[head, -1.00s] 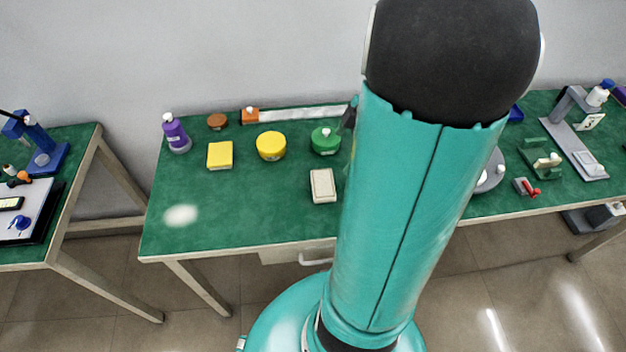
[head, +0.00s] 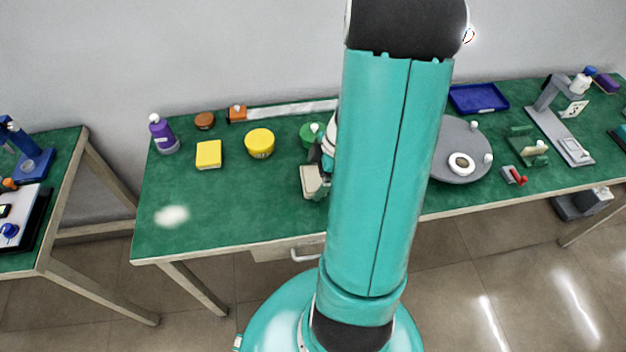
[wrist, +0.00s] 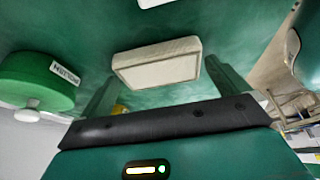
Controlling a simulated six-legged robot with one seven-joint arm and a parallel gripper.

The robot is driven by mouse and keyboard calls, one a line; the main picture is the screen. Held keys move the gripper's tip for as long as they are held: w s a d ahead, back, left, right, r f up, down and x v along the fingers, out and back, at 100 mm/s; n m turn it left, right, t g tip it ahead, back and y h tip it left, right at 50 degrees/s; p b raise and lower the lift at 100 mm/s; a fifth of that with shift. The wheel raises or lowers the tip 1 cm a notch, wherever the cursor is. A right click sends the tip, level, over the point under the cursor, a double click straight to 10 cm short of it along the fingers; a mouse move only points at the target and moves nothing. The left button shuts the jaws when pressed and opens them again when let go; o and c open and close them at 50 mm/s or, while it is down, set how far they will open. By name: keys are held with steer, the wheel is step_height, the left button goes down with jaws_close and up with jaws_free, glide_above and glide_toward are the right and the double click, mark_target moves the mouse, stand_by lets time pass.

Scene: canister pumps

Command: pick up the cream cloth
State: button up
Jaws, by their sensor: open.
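The cream cloth (head: 312,180) is a folded, block-like pad lying on the green tabletop, near the middle of the bench. It also shows in the wrist view (wrist: 157,64), just beyond my fingers and lined up with the gap between them. My gripper (wrist: 160,78) is open, with one dark green finger on each side of the gap and nothing held. In the head view my gripper (head: 326,165) is at the cloth's upper right, close to it and partly hidden by my arm. I cannot tell whether the fingers touch the cloth.
A green round canister (wrist: 38,80) stands close beside my gripper; it also shows in the head view (head: 308,135). A yellow tub (head: 260,143), yellow sponge (head: 208,154) and purple bottle (head: 163,134) stand left. A grey disc (head: 458,165) is right. The tabletop front left is clear.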

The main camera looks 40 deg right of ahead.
steer(key=shift+a+f, duration=0.1)
steer(key=shift+f, duration=0.25)
steer(key=c, duration=0.7)
steer(key=shift+r, duration=0.1)
steer(key=shift+w+r, duration=0.1)
steer(key=shift+r, duration=0.25)
step_height(320, 180, up, 2)
steer(key=shift+r, duration=0.15)
steer(key=s+r, duration=0.1)
steer(key=r, duration=0.1)
steer(key=s+a+r, duration=0.2)
steer(key=s+r, duration=0.1)
steer(key=shift+a+r, duration=0.2)
steer(key=shift+r, duration=0.15)
steer(key=s+a+r, duration=0.4)
steer(key=s+a, duration=0.1)
steer(key=s, duration=0.3)
steer(key=shift+r, duration=0.1)
